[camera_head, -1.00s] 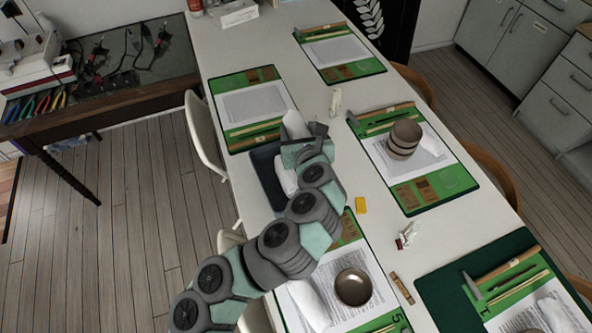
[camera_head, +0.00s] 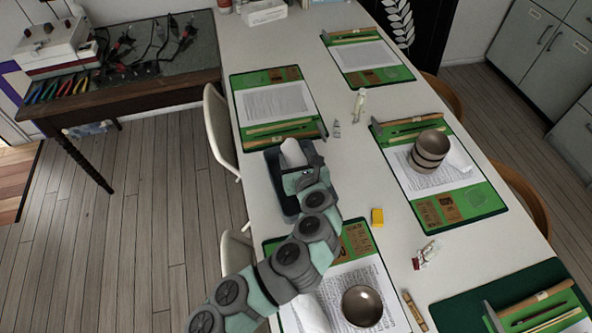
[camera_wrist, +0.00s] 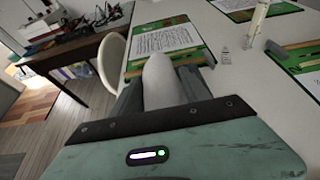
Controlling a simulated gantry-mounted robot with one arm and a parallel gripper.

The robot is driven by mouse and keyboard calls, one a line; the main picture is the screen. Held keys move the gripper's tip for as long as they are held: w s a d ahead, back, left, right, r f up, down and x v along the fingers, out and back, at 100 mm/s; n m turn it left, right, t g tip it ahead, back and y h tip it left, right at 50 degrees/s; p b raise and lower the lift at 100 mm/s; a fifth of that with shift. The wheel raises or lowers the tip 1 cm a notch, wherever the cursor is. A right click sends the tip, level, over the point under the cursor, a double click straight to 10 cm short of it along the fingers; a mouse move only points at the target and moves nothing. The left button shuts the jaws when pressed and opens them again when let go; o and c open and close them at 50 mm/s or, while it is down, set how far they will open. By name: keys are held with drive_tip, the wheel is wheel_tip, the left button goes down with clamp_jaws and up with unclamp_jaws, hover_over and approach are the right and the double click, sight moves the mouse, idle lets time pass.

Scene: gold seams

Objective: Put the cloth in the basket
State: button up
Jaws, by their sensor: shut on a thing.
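A white rolled cloth (camera_head: 292,153) stands up from my gripper (camera_head: 297,168), which is shut on it. The wrist view also shows the cloth (camera_wrist: 160,82) between the two grey fingers. The dark basket (camera_head: 282,198) stands on the left side of the table. In the head view my gripper and the cloth overlap the basket's far part. I cannot tell how high they are over it. My arm hides much of the basket's right side and inside.
A stack of bowls (camera_head: 430,147) stands on a green mat to the right. A single bowl (camera_head: 362,306), a yellow block (camera_head: 377,217) and a small tube (camera_head: 427,252) are nearer. Another tube (camera_head: 358,105) stands behind. A chair (camera_head: 219,130) is at the left edge.

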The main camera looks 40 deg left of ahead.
drive_tip(key=shift+f+b, duration=0.7)
drive_tip(key=shift+f, duration=1.45)
drive_tip(key=shift+f, duration=0.35)
drive_tip(key=o, duration=1.4)
drive_tip(key=shift+c, duration=0.2)
drive_tip(key=shift+s+d+r, duration=0.1)
drive_tip(key=shift+d+r, duration=0.05)
drive_tip(key=shift+r, duration=0.4)
drive_tip(key=p+v, duration=0.3)
drive_tip(key=v, duration=0.8)
drive_tip(key=shift+d, duration=0.25)
drive_tip(key=shift+s, duration=0.15)
